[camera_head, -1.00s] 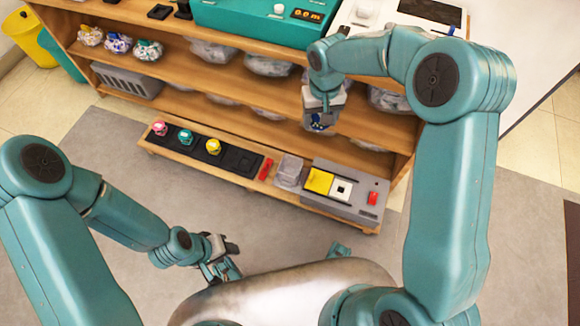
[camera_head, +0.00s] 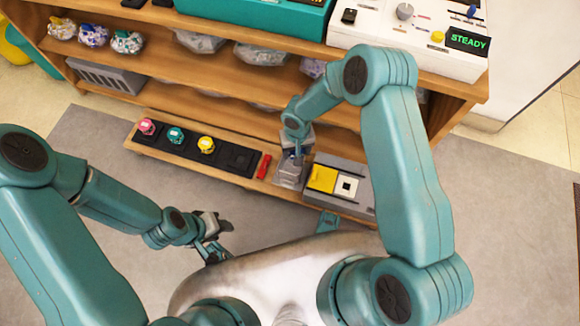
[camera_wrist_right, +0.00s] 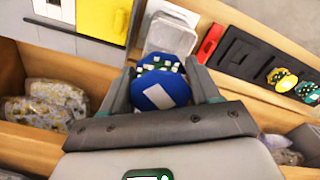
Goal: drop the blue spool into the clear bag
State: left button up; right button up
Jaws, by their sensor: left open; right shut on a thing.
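The blue spool (camera_wrist_right: 160,90), with a white label and green and white bits on top, is held between the fingers of my right gripper (camera_wrist_right: 163,78) in the right wrist view. In the head view my right gripper (camera_head: 296,150) hangs over the clear bag (camera_head: 289,178), and I cannot make out the spool there. The bag's open top (camera_wrist_right: 171,38) shows just beyond the spool in the right wrist view. I cannot tell the height between them. My left gripper (camera_head: 217,246) is open and empty above the floor.
A black strip (camera_head: 190,147) with pink, teal and yellow spools lies left of the bag. A red piece (camera_head: 263,166) and a grey box with a yellow panel (camera_head: 322,179) flank the bag. Shelves behind hold several bags. A white machine (camera_head: 420,35) reads STEADY.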

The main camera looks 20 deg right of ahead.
notch_tip(320, 180, down, 5)
jog(key=shift+s+r+b, duration=0.1)
jog(key=shift+r+b, duration=0.1)
jog(key=shift+b, duration=0.85)
jog(key=shift+r, duration=0.1)
jog(key=o, duration=1.2)
notch_tip(320, 180, up, 16)
jog(key=p, duration=0.6)
jog(key=shift+r, duration=0.15)
